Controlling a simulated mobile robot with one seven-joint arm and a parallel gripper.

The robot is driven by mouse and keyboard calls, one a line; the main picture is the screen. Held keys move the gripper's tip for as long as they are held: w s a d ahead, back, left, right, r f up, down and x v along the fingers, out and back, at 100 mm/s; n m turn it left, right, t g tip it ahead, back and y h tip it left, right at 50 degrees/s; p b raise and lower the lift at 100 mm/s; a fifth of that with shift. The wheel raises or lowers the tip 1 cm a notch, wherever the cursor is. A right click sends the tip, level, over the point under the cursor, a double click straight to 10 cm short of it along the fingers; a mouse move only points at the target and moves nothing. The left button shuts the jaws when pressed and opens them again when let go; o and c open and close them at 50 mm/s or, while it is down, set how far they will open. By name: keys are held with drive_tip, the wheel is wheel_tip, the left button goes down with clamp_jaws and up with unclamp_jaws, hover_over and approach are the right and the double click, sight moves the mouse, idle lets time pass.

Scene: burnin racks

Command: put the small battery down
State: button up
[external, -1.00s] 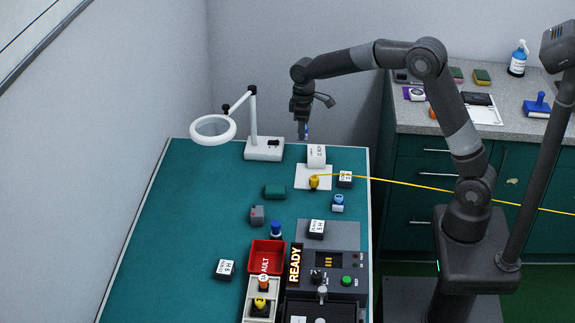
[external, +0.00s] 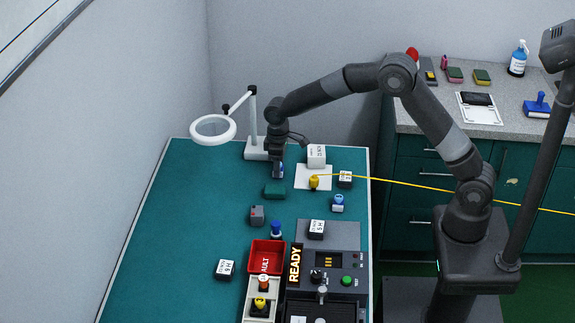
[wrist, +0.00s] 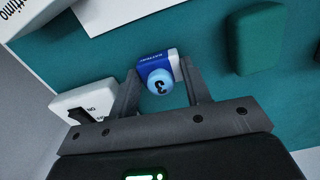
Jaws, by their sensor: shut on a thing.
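The small battery (wrist: 158,67) is a blue and white block with a light blue round top marked 3. In the wrist view it sits between the two fingers of my gripper (wrist: 160,88), which is shut on it. In the external view my gripper (external: 279,176) points down over the far part of the teal table (external: 160,220), with a bit of blue (external: 281,169) at its fingers. I cannot tell whether the battery touches the table.
A green block (external: 275,191) lies just in front of my gripper. The magnifier lamp's base (external: 256,149) is behind it. The table's left side is clear.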

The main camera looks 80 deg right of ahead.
drive_tip(key=o, duration=1.1)
drive_tip(key=shift+f, duration=0.1)
drive_tip(key=shift+o, duration=0.2)
wheel_tip(320, 180, up, 12)
drive_tip(key=s+a+r+t, duration=0.1)
drive_tip(key=s+a+r, duration=0.4)
drive_tip(key=s+r, duration=0.25)
drive_tip(key=s+a+r+t, duration=0.25)
drive_tip(key=s+a, duration=0.25)
drive_tip(key=s, duration=0.5)
drive_tip(key=s+a+r+t, duration=0.1)
drive_tip(key=s+a+r, duration=0.25)
drive_tip(key=s, duration=0.65)
drive_tip(key=s+a+f+t, duration=0.1)
drive_tip(key=s+a+f, duration=0.2)
drive_tip(key=s, duration=0.6)
drive_tip(key=shift+s+f+n, duration=0.4)
